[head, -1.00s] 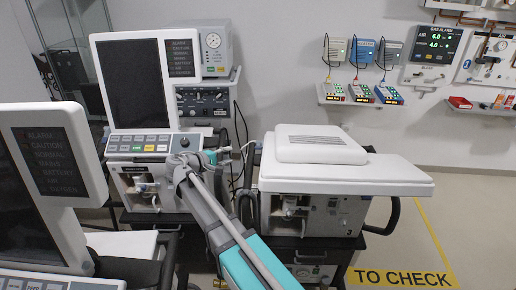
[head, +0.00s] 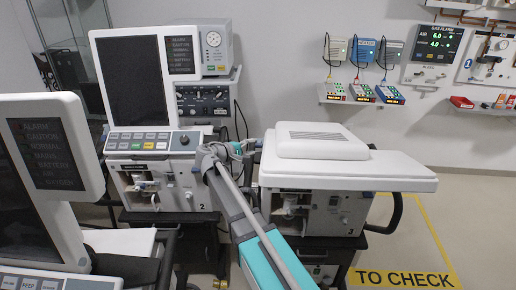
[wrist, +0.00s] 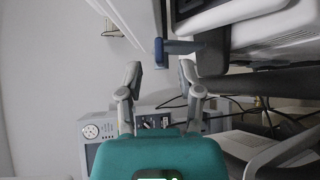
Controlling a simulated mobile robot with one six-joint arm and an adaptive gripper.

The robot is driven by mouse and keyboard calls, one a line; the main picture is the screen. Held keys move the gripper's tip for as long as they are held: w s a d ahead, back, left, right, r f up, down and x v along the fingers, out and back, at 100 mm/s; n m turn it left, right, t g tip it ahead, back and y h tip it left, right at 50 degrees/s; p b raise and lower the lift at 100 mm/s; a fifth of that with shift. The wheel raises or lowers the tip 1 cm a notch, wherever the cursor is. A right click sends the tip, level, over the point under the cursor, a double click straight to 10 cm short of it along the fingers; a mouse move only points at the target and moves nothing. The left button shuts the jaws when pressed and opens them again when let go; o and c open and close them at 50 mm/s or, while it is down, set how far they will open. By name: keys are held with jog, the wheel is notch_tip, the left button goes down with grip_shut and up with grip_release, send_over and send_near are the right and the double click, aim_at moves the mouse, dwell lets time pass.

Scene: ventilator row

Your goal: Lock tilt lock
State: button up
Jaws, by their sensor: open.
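In the wrist view a small blue tab (wrist: 180,47) on a dark grey bar sticks out beside a pale panel edge. It may be the tilt lock; its label and its state cannot be read. My gripper (wrist: 160,74) has its two grey fingers spread apart with nothing between them. The blue tab appears beyond the fingertips, nearer the right finger, and no contact can be made out. In the head view my gripper (head: 244,147) is small and partly hidden, between ventilator 2 (head: 160,185) and ventilator 3 (head: 318,212). No tilt lock can be made out there.
Ventilator 2 carries a tilted screen (head: 136,78) and a button panel (head: 150,142). Ventilator 3 has a white flat top (head: 395,172). Another ventilator screen (head: 52,150) stands close at left. Open floor with a yellow "TO CHECK" marking (head: 405,278) lies at right.

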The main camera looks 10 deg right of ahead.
aim_at(257, 144)
jog(key=shift+x, duration=1.8)
grip_shut()
